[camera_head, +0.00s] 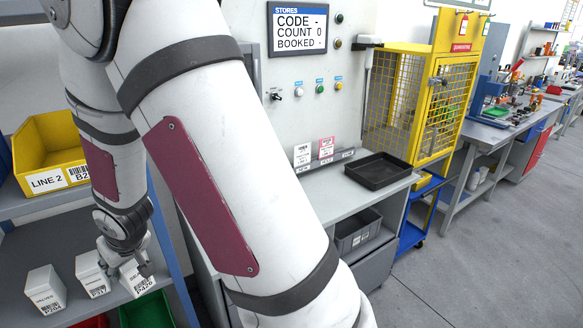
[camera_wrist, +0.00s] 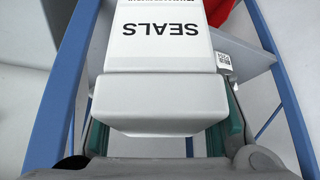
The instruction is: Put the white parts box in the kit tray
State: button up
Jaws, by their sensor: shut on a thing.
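Three white parts boxes show at the lower left of the head view: a left box (camera_head: 45,290), a middle box (camera_head: 92,274) and a right box marked SEALS (camera_head: 137,281). My gripper (camera_head: 127,258) is over the right box and shut on it. In the wrist view the SEALS box (camera_wrist: 162,95) sits between the fingers of my gripper (camera_wrist: 165,140). I cannot tell whether this box touches the shelf. A black, empty-looking tray (camera_head: 377,171), which looks like the kit tray, lies on the grey bench to the right.
A yellow LINE 2 bin (camera_head: 48,155) stands on the upper shelf. A green bin (camera_head: 147,311) is below the held box. A grey tote (camera_head: 357,231) is under the bench (camera_head: 330,186). A yellow cage (camera_head: 415,105) stands behind. Open floor is at right.

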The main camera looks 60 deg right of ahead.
aim_at(374, 180)
jog(key=l+z, duration=0.15)
jog(key=z, duration=0.35)
jog(key=i+l+z, duration=0.15)
jog(key=l, duration=0.2)
jog(key=i+l+z, duration=0.1)
jog(key=l, duration=0.25)
jog(key=i+l+z, duration=0.15)
jog(key=i+l, duration=0.15)
jog(key=l, duration=0.25)
